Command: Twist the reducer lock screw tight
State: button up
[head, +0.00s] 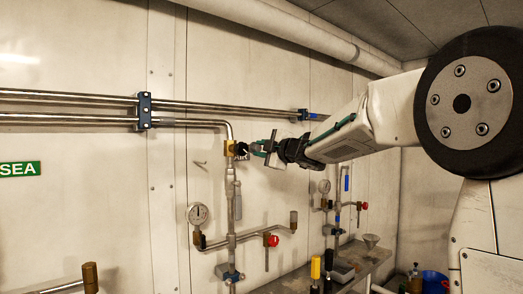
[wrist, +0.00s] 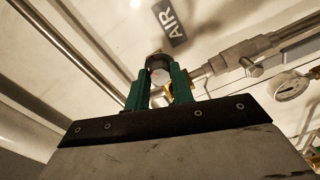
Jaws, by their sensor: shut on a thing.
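The reducer lock screw (head: 242,149) shows as a small dark knob beside a brass fitting (head: 230,148) on the vertical pipe. My gripper (head: 257,148) reaches in from the right at the screw. In the wrist view, the green fingers of my gripper (wrist: 160,86) stand on either side of the lock screw (wrist: 160,74), which has a pale faceted end and a dark band behind it. The fingers are shut on it. The screw's thread and its seat are hidden.
Below are a pressure gauge (head: 198,214) and a red-handled valve (head: 272,240). Horizontal steel pipes (head: 70,97) run along the wall, held by a blue clamp (head: 145,110). An AIR label (wrist: 170,22) is close behind the fingers. A bench (head: 345,270) stands lower right.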

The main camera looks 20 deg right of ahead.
jog(key=m, duration=0.5)
jog(key=shift+f, duration=0.1)
jog(key=shift+m, duration=0.3)
dwell(0.4)
jog(key=o, duration=1)
jog(key=v, duration=0.8)
